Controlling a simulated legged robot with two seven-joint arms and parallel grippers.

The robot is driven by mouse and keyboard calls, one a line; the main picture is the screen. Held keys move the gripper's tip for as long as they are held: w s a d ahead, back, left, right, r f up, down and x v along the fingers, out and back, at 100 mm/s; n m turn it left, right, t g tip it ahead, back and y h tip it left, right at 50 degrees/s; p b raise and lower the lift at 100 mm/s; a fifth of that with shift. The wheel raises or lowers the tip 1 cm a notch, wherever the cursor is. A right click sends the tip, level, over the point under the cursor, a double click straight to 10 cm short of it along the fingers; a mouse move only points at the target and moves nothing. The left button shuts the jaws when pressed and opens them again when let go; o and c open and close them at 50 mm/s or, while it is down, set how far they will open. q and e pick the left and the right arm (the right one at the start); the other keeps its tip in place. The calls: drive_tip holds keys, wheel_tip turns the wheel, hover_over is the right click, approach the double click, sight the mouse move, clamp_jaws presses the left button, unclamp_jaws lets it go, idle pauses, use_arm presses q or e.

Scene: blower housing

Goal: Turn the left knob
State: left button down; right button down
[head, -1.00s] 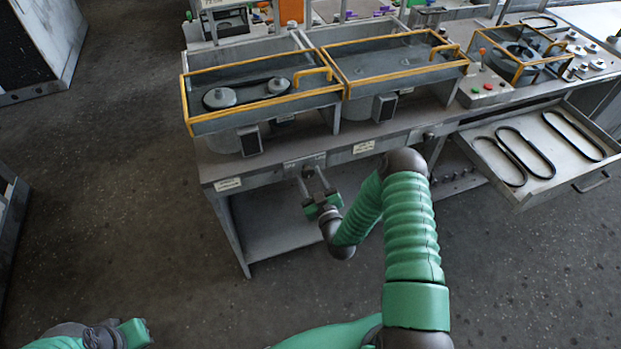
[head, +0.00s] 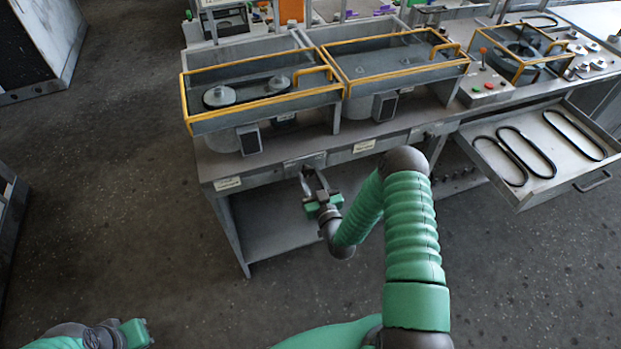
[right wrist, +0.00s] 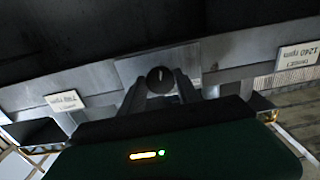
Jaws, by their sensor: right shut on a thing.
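The left knob (right wrist: 160,80) is a round dark knob with a light mark, on a metal plate on the bench's front edge. In the right wrist view it sits between the two fingers of my right gripper (right wrist: 161,84). In the head view the right gripper (head: 311,173) reaches the plate (head: 305,161) from the front and is shut on the knob, which the fingers mostly hide there. My left gripper (head: 138,333) is at the lower left, away from the bench; its fingers cannot be made out.
Two yellow-framed covers (head: 262,98) stand on the workbench (head: 400,128), the left one over two pulleys and a belt. An open drawer (head: 545,185) with several black belts juts out at the right. Rpm labels (right wrist: 66,100) flank the knob.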

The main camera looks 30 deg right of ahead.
drive_tip(key=shift+m+b, duration=0.3)
drive_tip(key=shift+m, duration=1.9)
drive_tip(key=shift+r, duration=0.1)
drive_tip(key=shift+d, duration=0.1)
drive_tip(key=c, duration=0.9)
unclamp_jaws()
drive_tip(key=b+v, duration=0.1)
drive_tip(key=v, duration=1.5)
drive_tip(key=shift+s+b, duration=0.35)
drive_tip(key=shift+s, duration=0.05)
